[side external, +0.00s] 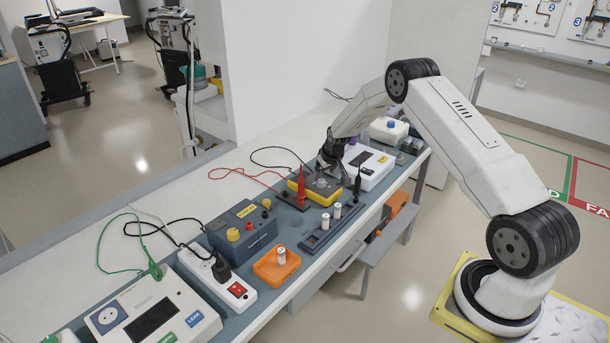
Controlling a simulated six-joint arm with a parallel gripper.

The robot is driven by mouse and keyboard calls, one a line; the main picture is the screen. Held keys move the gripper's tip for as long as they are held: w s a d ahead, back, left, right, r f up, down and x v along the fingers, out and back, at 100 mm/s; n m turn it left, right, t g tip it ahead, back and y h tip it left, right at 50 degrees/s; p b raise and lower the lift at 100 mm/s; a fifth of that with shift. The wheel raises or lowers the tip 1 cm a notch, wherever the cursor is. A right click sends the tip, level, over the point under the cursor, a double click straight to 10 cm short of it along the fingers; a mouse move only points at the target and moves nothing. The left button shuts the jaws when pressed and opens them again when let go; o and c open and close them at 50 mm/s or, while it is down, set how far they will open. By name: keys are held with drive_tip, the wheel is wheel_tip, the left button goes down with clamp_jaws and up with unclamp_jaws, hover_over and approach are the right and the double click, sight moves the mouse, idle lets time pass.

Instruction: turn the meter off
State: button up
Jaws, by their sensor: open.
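The meter (318,194) is a yellow-edged unit with a grey face, lying on the bench mat in the middle of the side external view. My gripper (331,175) points down over the right part of the meter and is open. It is close to the meter's face; I cannot tell whether the fingers touch it. The dial setting and the display are too small or too covered to read. A red probe (301,185) stands upright at the meter's left, and a black probe (357,182) stands at its right.
A dark grey box with yellow knobs (243,228), an orange tray (265,270) and a power strip (236,291) sit left of the meter. A dark holder with white cylinders (318,238) lies in front. A white device (372,172) stands close by at the right.

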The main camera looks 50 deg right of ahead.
sight(321, 181)
drive_tip(key=shift+x, duration=2.45)
clamp_jaws()
